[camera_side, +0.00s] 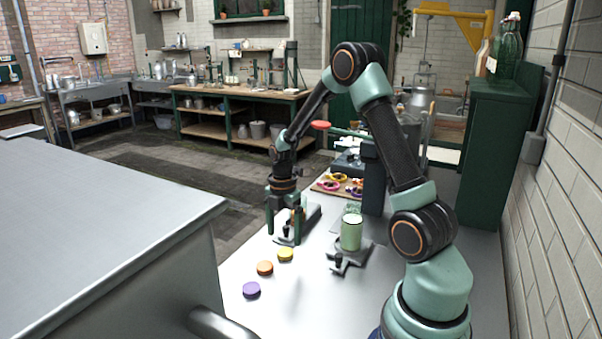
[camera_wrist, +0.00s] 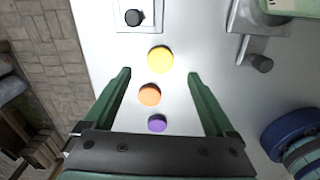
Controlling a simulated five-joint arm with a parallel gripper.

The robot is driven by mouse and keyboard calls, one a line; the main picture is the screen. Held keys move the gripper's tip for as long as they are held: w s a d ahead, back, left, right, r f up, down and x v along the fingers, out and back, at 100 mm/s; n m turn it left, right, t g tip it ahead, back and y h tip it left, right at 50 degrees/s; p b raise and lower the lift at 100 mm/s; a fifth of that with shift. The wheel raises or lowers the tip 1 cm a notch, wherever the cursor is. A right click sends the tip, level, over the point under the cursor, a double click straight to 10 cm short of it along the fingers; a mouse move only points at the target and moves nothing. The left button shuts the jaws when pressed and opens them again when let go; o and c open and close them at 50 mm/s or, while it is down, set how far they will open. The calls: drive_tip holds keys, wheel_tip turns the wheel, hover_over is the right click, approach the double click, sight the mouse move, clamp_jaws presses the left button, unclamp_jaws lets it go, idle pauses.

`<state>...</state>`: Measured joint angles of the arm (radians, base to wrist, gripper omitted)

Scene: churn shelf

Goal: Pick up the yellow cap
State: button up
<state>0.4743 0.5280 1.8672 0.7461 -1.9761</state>
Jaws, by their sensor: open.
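The yellow cap (camera_side: 286,254) lies flat on the metal table, at the far end of a row with an orange cap (camera_side: 265,268) and a purple cap (camera_side: 251,289). In the wrist view the yellow cap (camera_wrist: 160,59) is just beyond the fingertips, roughly centred between them. The orange cap (camera_wrist: 149,95) and purple cap (camera_wrist: 157,123) show between the fingers there. My gripper (camera_side: 285,232) is open and empty, pointing down above the table near the yellow cap. It also shows in the wrist view (camera_wrist: 160,75).
A pale green jar (camera_side: 351,232) stands at a grey clamp fixture (camera_side: 345,259) to the right. Another fixture with a black knob (camera_wrist: 134,17) is beyond the yellow cap. A board with coloured rings (camera_side: 335,187) lies farther back. The table (camera_side: 310,305) right of the caps is clear.

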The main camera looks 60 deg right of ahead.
sight(285, 252)
drive_tip(key=shift+f, duration=2.7)
drive_tip(key=c, duration=1.4)
